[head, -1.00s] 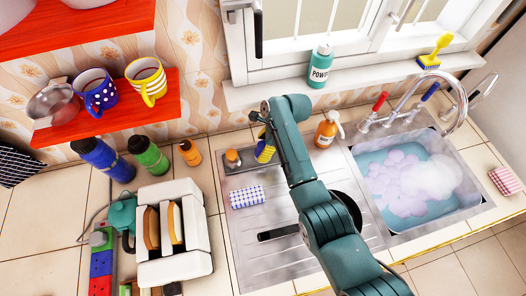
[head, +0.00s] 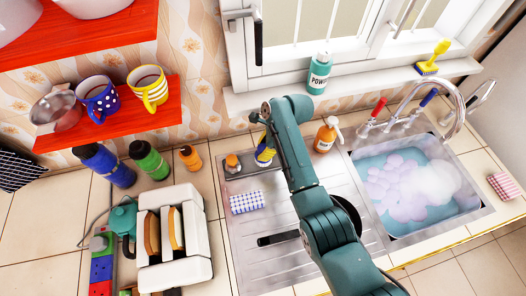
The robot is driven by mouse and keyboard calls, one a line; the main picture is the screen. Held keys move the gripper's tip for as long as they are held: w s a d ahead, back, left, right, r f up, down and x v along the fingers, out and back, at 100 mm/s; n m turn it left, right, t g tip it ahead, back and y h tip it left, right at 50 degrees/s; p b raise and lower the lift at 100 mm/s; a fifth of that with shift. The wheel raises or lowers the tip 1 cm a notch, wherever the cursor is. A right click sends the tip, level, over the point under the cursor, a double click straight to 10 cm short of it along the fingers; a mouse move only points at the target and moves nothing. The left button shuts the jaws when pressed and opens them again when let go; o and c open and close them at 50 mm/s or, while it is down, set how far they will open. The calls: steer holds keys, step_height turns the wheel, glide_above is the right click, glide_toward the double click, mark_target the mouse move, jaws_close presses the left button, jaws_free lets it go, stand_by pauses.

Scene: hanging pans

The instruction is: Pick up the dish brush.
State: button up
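My gripper (head: 262,132) is over the back of the drainboard, just above and beside this item. It is small and partly hidden by my arm, so its opening and any contact are unclear. It is far from the windowsill brush.
A grey tray (head: 240,172) holds an orange-capped bottle (head: 232,162). A checked sponge (head: 246,202) and a dark pan (head: 345,214) lie on the drainboard (head: 262,270). An orange soap bottle (head: 325,136) and the tap (head: 455,100) stand near the foamy sink (head: 410,185).

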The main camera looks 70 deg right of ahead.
steer(key=r, duration=0.4)
steer(key=shift+s+a+r+p, duration=0.25)
steer(key=shift+a+p, duration=0.1)
steer(key=s+a+p, duration=0.2)
steer(key=s+a, duration=0.8)
steer(key=a, duration=0.5)
steer(key=shift+s+a, duration=0.15)
steer(key=shift+s, duration=0.2)
